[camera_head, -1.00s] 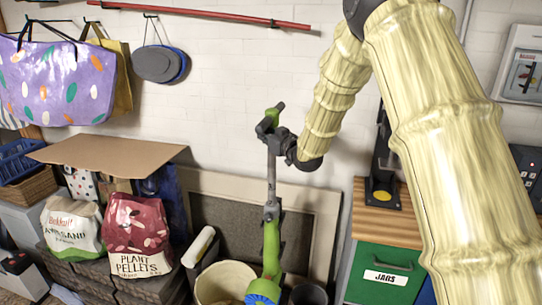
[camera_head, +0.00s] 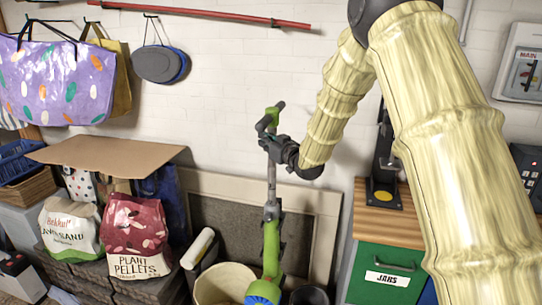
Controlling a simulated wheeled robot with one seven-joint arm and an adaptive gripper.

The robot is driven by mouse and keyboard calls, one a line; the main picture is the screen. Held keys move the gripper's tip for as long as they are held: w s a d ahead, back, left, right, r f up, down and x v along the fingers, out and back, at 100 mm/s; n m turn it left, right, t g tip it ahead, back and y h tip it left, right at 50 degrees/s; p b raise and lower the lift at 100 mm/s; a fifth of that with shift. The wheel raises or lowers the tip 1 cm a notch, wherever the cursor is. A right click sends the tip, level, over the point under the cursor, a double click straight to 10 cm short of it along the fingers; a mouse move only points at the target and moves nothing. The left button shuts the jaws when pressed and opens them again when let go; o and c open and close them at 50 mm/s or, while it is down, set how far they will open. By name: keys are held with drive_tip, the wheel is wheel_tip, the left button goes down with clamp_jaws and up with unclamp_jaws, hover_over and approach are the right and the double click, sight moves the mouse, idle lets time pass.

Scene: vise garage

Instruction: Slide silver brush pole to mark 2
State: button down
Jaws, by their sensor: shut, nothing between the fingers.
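A silver pole (camera_head: 271,183) stands upright near the back wall. My gripper (camera_head: 268,143) is at the top of the silver pole, just under the handle. It is shut with nothing held. It overlaps the pole in the picture; whether it touches the pole I cannot tell. No numbered mark is readable on the pole.
A cream bucket (camera_head: 222,284) and a dark pot (camera_head: 309,296) flank the pole's foot. A framed panel (camera_head: 326,230) leans behind it. A green drawer cabinet (camera_head: 378,256) labelled JARS stands at right. A plant pellets bag (camera_head: 135,235) is at left.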

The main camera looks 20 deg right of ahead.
drive_tip(key=v, duration=1.1)
drive_tip(key=shift+s, duration=0.25)
idle(0.6)
idle(0.4)
drive_tip(key=s+a+f+m+g+h, duration=0.1)
drive_tip(key=s+f+g, duration=0.2)
drive_tip(key=s+f, duration=0.7)
drive_tip(key=s+a+f+m+g+h, duration=0.1)
drive_tip(key=s+a+f+g+h, duration=0.15)
drive_tip(key=f, duration=1.35)
drive_tip(key=s+a+f+m+g+h, duration=0.1)
drive_tip(key=s+f+g, duration=0.2)
drive_tip(key=s+f, duration=0.65)
drive_tip(key=s+a+f+g, duration=0.1)
drive_tip(key=s+f+g, duration=0.2)
drive_tip(key=s+f, duration=0.3)
drive_tip(key=s+f+g, duration=0.2)
drive_tip(key=s+f, duration=0.3)
drive_tip(key=s, duration=0.9)
drive_tip(key=s+a+f+m+g+h, duration=0.1)
drive_tip(key=s+f+g, duration=0.2)
drive_tip(key=s+f, duration=0.3)
drive_tip(key=s, duration=0.4)
drive_tip(key=shift+s+a+f+g, duration=0.3)
drive_tip(key=shift+s+f+g, duration=0.05)
drive_tip(key=shift+s, duration=0.05)
